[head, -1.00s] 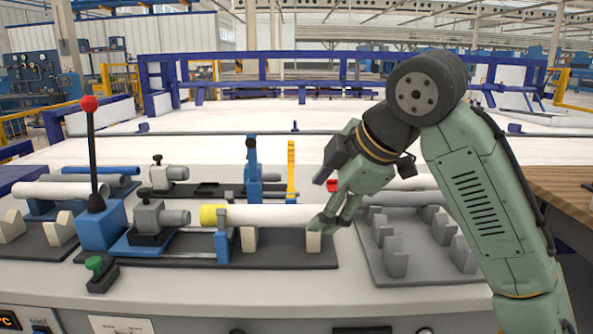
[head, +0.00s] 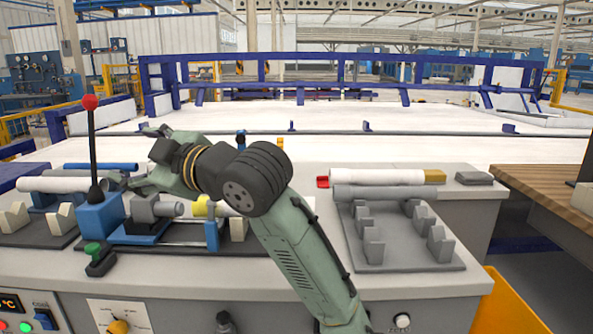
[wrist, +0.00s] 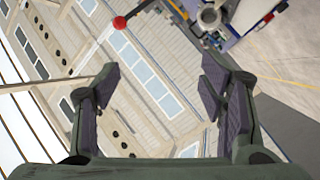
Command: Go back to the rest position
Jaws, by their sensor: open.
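My gripper (head: 132,158) is at the left in the head view, above the worktable and near the red-knobbed lever (head: 91,145). It points left, and its fingers are spread with nothing between them. In the wrist view my gripper (wrist: 160,85) shows both fingers wide apart and empty, with the lever's red knob (wrist: 119,22) beyond. A pipe with a yellow collar (head: 203,207) lies in the middle fixture, mostly hidden behind my arm.
On the right, a white pipe (head: 375,176) and a grey pipe (head: 385,193) lie behind a grey rack (head: 430,264) with several holders. More pipes (head: 65,185) lie at the left. A wooden table (head: 550,195) stands at the far right.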

